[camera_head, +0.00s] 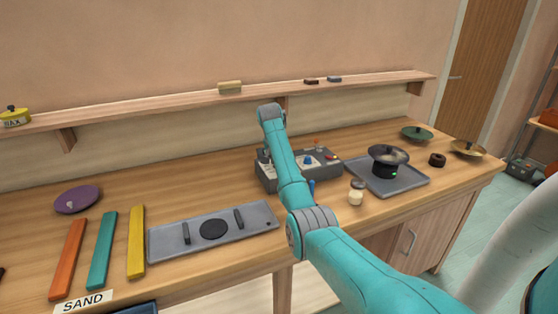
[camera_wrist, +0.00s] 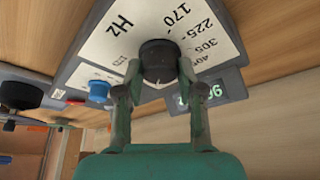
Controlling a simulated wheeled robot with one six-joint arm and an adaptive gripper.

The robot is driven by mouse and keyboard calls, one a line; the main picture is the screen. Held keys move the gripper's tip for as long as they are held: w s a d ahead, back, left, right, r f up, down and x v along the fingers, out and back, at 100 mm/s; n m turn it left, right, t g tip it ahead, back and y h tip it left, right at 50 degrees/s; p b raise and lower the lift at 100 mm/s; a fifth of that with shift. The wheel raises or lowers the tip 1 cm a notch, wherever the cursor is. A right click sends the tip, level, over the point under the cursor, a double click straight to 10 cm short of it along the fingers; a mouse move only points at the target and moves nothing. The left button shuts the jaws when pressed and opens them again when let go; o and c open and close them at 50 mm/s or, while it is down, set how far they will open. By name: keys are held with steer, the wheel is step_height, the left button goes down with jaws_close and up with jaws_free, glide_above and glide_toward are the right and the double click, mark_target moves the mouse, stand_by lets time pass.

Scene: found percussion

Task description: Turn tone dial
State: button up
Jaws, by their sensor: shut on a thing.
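The tone dial (camera_wrist: 158,60) is a round black knob on a white scale plate (camera_wrist: 110,35) marked Hz, with 170, 225, 305 and a partly hidden number, in the wrist view. My gripper (camera_wrist: 158,72) is shut on the dial, one finger on each side. A small display (camera_wrist: 214,92) with green digits sits beside it, partly hidden by a finger. In the head view the grey control box (camera_head: 325,172) stands on the bench, and my arm hides the dial and most of my gripper. The dial's pointer is not clear.
A grey plate (camera_head: 165,248) and coloured bars lie left. A shelf (camera_head: 180,98) runs behind.

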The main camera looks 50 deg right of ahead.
steer(key=shift+m, duration=0.4)
steer(key=o, duration=1.1)
steer(key=shift+o, duration=0.2)
steer(key=v, duration=1.2)
steer(key=shift+w, duration=0.2)
